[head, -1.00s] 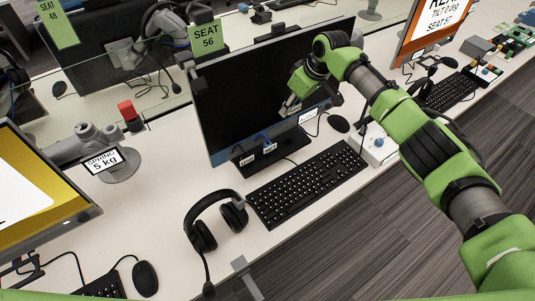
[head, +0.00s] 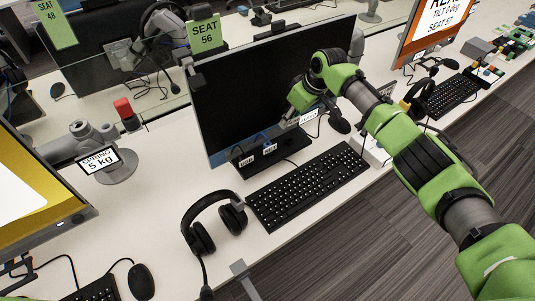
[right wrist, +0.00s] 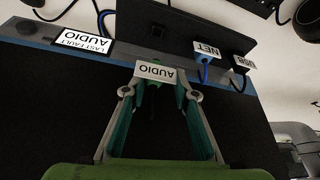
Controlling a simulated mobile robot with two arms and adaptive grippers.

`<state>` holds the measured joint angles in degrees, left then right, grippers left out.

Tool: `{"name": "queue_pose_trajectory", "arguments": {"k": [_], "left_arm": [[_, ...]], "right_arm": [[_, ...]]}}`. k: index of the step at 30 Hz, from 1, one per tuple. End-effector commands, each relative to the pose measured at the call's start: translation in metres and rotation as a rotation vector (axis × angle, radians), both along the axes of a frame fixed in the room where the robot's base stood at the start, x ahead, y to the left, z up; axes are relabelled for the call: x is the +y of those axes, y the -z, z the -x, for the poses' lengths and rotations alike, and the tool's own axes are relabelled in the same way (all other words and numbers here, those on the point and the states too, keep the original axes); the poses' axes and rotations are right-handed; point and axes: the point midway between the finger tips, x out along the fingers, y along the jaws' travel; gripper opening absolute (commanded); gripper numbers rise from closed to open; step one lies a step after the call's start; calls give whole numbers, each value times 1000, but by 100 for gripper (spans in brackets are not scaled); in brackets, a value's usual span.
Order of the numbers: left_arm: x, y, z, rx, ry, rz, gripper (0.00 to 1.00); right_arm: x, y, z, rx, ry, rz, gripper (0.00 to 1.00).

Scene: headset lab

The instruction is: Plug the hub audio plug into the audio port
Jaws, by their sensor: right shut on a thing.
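My right gripper (right wrist: 153,92) is shut on the hub audio plug (right wrist: 152,86), which carries a white AUDIO tag (right wrist: 155,72). The fingers partly hide the plug. In the head view the right gripper (head: 287,124) is in front of the lower part of the black monitor screen, just above the dark hub bar (head: 238,169). In the right wrist view the hub (right wrist: 190,33) lies beyond the plug, with a small dark opening (right wrist: 157,31) in its face that may be the audio port. The plug looks apart from it.
NET (right wrist: 206,50) and USB (right wrist: 242,62) cables are plugged into the hub beside the plug. A LAST FAULT AUDIO label (right wrist: 89,37) is on the monitor's lower edge. A keyboard (head: 307,185), headset (head: 205,225) and mouse (head: 339,125) are on the desk nearby.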

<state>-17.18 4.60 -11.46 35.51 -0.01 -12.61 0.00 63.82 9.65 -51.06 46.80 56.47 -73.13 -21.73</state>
Motion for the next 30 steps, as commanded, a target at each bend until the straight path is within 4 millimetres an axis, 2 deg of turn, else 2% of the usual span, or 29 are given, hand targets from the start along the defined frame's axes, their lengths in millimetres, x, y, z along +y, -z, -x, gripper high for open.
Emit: {"name": "queue_pose_trajectory", "arguments": {"k": [14,30], "left_arm": [[0,3,0,0,0,0,40],[0,26,0,0,0,0,40]], "right_arm": [[0,5,0,-1,2,2,15],[1,50,0,-9,16,17,15]]}}
